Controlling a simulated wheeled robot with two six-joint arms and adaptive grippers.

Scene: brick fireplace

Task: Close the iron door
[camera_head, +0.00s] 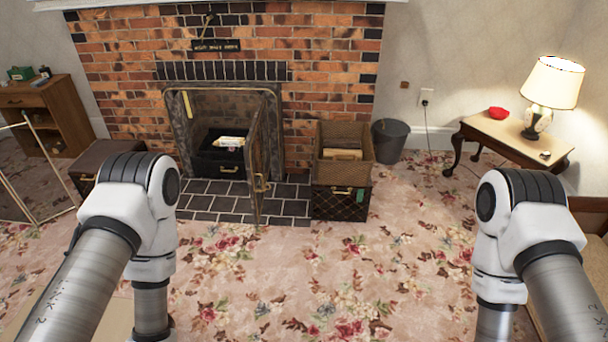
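The iron door (257,155) of the fireplace stands swung open toward me, seen nearly edge-on. It is hinged at the right side of the opening, and a brass handle (261,184) sits low on it. The dark iron frame (182,130) surrounds the firebox, which holds a dark box with a pale item on top. My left arm comes in from the lower left and my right arm from the lower right. Both bend downward, apart from the door, and both grippers are below the picture's edge.
A side table (513,134) with a lamp (545,90) is at the right. A wooden cabinet (60,115) is at the left. The floral carpet (330,270) in front is clear.

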